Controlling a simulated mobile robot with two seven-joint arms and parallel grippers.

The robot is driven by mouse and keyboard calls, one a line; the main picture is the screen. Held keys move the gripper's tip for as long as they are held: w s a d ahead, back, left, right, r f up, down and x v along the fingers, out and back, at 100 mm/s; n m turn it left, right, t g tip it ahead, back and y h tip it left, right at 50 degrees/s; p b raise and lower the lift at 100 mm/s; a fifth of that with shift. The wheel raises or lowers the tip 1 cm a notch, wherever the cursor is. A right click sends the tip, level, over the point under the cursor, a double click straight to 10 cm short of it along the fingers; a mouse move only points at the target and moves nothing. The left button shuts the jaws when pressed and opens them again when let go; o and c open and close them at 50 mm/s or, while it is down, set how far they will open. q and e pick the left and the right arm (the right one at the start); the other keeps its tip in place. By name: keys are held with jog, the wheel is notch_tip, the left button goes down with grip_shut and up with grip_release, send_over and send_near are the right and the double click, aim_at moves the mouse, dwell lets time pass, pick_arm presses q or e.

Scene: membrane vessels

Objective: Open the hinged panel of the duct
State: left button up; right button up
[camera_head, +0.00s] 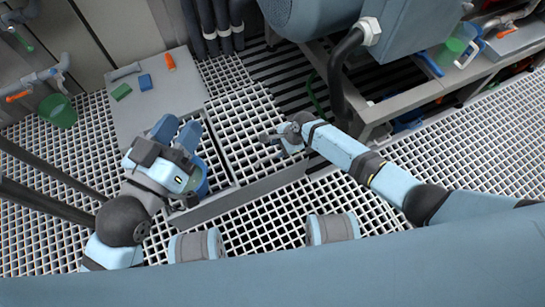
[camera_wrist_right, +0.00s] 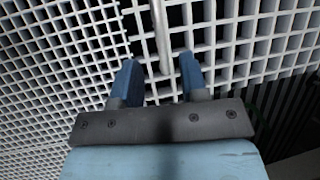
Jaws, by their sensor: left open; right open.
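The duct in the floor is covered by white square-mesh grating, with a grating panel (camera_head: 243,112) inside a grey frame in the head view. I cannot tell for sure where the hinged panel's edges or hinge are. My right gripper (camera_head: 270,138) is over this panel. In the right wrist view, its two blue fingers (camera_wrist_right: 160,85) are open, with a thin grey bar (camera_wrist_right: 160,40) running between them above the grating; contact is not clear. My left gripper (camera_head: 178,130) is open above the left part of the grating, and its arm hides some of the floor there.
A grey plate (camera_head: 140,108) at the left carries a blue block (camera_head: 145,82), a green block (camera_head: 121,91) and an orange piece (camera_head: 169,61). A large blue-grey machine (camera_head: 325,15) with a thick dark hose stands beyond the panel. A workbench (camera_head: 440,80) is at the right.

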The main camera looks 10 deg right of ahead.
aim_at(271, 156)
jog(key=b+x, duration=0.2)
jog(key=x, duration=0.3)
jog(key=shift+a+f+b, duration=0.15)
jog(key=shift+f+b, duration=0.15)
jog(key=shift+f, duration=0.05)
pick_arm(q)
notch_tip(271, 156, down, 4)
jog(key=shift+d+f+m+g, duration=0.15)
jog(key=shift+m+g, duration=0.25)
jog(key=shift+g, duration=0.6)
pick_arm(e)
grip_shut()
